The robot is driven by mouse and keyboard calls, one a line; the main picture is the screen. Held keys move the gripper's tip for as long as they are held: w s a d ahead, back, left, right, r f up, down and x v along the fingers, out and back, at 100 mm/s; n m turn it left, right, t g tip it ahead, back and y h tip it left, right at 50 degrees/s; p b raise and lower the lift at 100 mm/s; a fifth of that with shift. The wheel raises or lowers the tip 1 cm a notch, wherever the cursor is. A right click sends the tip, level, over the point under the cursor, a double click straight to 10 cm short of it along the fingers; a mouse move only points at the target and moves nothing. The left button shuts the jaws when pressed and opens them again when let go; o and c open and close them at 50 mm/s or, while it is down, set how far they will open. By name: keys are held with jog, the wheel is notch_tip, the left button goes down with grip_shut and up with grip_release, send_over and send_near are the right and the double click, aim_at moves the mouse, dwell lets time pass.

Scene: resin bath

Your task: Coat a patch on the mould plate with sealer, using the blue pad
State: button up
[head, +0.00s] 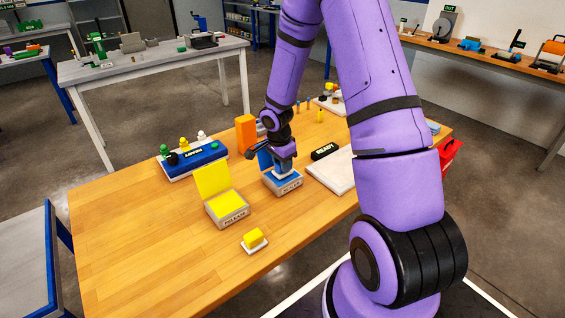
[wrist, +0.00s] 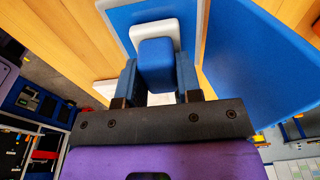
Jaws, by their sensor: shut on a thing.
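My gripper (head: 284,163) is shut on the blue pad (wrist: 155,52), a blue grip block on a white base. In the head view it points down into the grey tray (head: 284,187), whose label seems to read SEALER. The wrist view shows the pad over the tray's blue surface (wrist: 122,18); I cannot tell whether it touches. The tray's blue lid (wrist: 258,58) stands open beside the gripper. The white mould plate (head: 333,176) lies flat to the right of the tray, partly hidden by my arm.
A yellow tray (head: 230,216) marked RELEASE stands open to the left, with a yellow pad (head: 254,238) in front. A blue holder (head: 195,160) with coloured knobs, an orange block (head: 246,133) and a black READY sign (head: 325,151) stand farther back. The table's left front is clear.

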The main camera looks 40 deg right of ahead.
jog(key=shift+f, duration=0.35)
dwell(1.1)
jog(key=shift+r, duration=3.55)
